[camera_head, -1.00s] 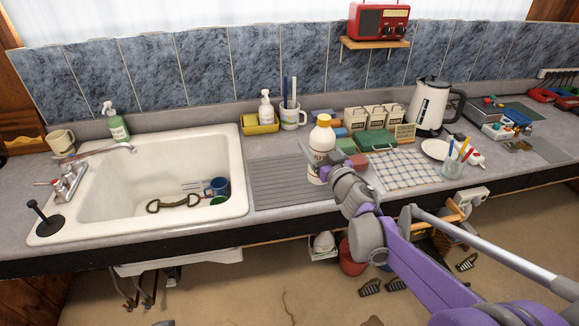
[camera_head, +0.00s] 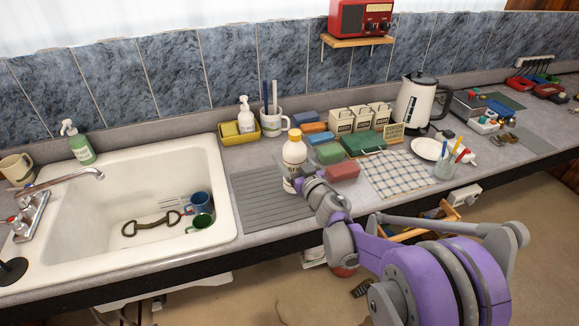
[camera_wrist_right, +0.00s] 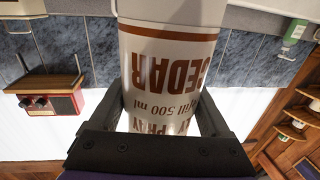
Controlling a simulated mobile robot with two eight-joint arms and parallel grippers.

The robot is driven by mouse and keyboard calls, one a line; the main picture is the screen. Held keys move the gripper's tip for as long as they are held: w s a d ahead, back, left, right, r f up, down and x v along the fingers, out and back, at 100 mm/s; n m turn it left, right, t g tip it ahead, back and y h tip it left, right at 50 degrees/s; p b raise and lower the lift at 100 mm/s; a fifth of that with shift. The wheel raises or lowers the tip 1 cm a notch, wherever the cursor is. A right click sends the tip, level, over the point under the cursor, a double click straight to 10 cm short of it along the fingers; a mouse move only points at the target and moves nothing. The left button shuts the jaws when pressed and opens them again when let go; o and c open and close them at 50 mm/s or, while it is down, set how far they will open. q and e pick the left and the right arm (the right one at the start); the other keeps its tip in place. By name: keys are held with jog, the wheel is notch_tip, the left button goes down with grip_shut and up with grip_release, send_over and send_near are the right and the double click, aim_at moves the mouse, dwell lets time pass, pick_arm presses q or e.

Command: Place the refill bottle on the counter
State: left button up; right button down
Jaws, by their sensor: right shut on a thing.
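The refill bottle (camera_head: 293,154) is white with an orange cap and brown lettering. It stands upright at the right edge of the ribbed drainboard on the counter (camera_head: 225,262). My right gripper (camera_head: 296,183) is shut on its lower part. I cannot tell whether its base touches the surface. My left gripper is out of view.
The sink (camera_head: 110,255) lies left of the drainboard (camera_head: 262,198). Behind the bottle are a yellow caddy (camera_head: 240,135) and a white mug (camera_head: 273,125). Coloured blocks, including a red one (camera_head: 342,171), sit close to its right, then a checked cloth (camera_head: 400,173). The drainboard's left part is clear.

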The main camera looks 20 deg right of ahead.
aim_at(290, 166)
jog(key=shift+f, duration=1.6)
jog(key=shift+f, duration=0.1)
jog(key=shift+f, duration=0.15)
grip_release()
